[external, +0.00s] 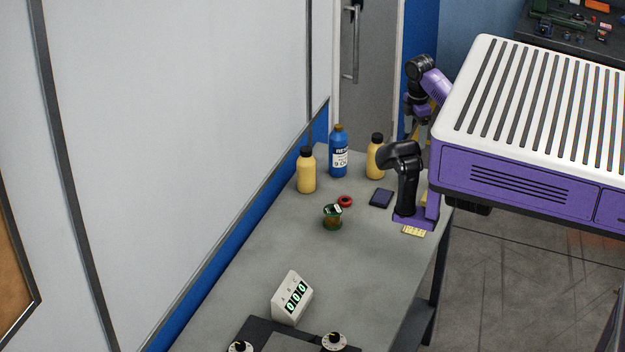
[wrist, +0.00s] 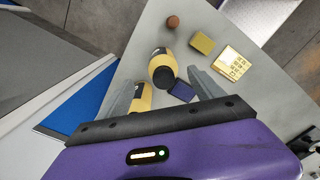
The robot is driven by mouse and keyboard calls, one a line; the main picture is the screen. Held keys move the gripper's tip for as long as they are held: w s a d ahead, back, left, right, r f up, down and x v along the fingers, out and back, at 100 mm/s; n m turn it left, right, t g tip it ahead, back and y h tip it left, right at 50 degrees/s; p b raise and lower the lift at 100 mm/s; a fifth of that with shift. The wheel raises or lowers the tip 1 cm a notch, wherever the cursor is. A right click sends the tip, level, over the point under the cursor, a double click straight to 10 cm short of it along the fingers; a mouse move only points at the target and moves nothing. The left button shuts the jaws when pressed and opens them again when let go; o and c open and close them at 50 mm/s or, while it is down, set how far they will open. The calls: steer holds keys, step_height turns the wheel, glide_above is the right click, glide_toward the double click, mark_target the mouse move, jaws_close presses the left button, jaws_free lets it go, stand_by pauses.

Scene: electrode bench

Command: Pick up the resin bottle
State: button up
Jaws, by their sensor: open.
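The blue bottle (external: 339,158) with a white label beginning "RE" and a brown cap appears to be the resin bottle. It stands upright at the far end of the bench in the external view, between two yellow bottles with black caps, the left (external: 306,174) and the right (external: 375,160). I cannot make out the blue bottle in the wrist view. My gripper (wrist: 158,78) is open and empty, its grey fingers spread with a yellow bottle (wrist: 163,68) showing between them. In the external view my wrist is over the bench's right edge, apart from the blue bottle, and the fingers are unclear.
A navy box (external: 381,198), a red ring (external: 345,201), a green jar (external: 332,217) and a gold keypad-like block (wrist: 236,62) lie nearby. A white display (external: 292,297) stands at the near end. The wall borders the bench on the left. The bench middle is clear.

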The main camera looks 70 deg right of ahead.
stand_by(0.4)
steer(key=c, duration=0.4)
steer(key=shift+w, duration=0.1)
